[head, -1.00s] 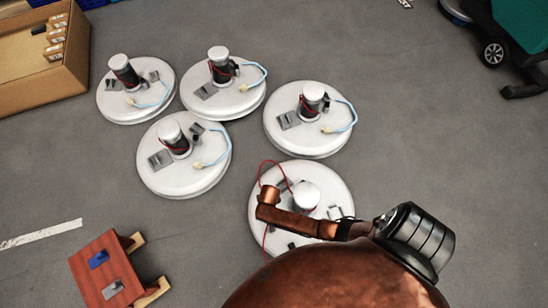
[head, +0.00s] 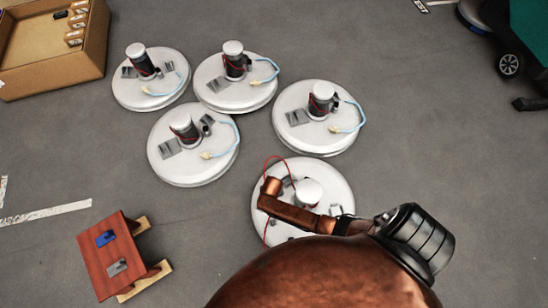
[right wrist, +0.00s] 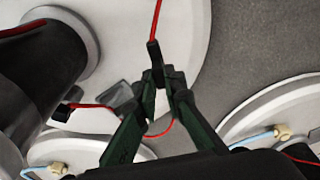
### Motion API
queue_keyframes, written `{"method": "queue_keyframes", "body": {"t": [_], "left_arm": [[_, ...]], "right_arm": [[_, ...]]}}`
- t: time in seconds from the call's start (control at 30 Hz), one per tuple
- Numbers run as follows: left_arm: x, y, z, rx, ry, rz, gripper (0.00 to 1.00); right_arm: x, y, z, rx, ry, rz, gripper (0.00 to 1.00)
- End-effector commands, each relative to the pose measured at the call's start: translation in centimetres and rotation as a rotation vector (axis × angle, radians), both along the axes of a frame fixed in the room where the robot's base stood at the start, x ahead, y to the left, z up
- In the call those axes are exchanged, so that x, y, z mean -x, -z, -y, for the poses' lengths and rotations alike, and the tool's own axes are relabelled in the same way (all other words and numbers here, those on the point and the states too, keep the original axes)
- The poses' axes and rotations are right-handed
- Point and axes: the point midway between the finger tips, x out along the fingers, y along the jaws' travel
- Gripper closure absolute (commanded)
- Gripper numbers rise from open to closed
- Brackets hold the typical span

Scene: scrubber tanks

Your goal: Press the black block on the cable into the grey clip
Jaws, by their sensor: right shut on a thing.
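My right gripper (right wrist: 160,80) has its dark green fingers shut on the black block (right wrist: 154,52) on the red cable, above the white lid of the nearest tank (head: 262,220). The cable rises from the block and also hangs in a loop below the fingers. A grey piece (right wrist: 118,95), seemingly the clip, lies beside the left finger and is partly covered by it. I cannot tell how high the block is above the lid. In the head view, my copper arm hides the right gripper and the block; the red cable (head: 268,170) arches beside the arm. My left gripper is not in view.
The black motor (right wrist: 40,75) stands close left of the gripper. Several other white tanks (head: 195,165) with blue cables stand behind. A small red table (head: 90,262) is front left, a cardboard box (head: 85,72) back left. Grey floor is open on the right.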

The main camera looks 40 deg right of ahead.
Motion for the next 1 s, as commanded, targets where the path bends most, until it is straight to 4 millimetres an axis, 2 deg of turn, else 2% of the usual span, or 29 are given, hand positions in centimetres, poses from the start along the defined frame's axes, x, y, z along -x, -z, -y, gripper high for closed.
{"method": "queue_keyframes", "body": {"t": [0.17,0.73,1.0], "left_arm": [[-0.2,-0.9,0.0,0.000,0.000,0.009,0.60],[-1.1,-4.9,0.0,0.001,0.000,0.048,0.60],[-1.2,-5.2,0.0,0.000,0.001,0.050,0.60]], "right_arm": [[1.0,-0.2,-0.8,-0.001,0.001,0.000,1.00],[8.1,-0.2,-5.5,-0.001,0.001,0.000,1.00],[9.2,0.0,-6.2,-0.001,0.001,0.001,1.00]]}}
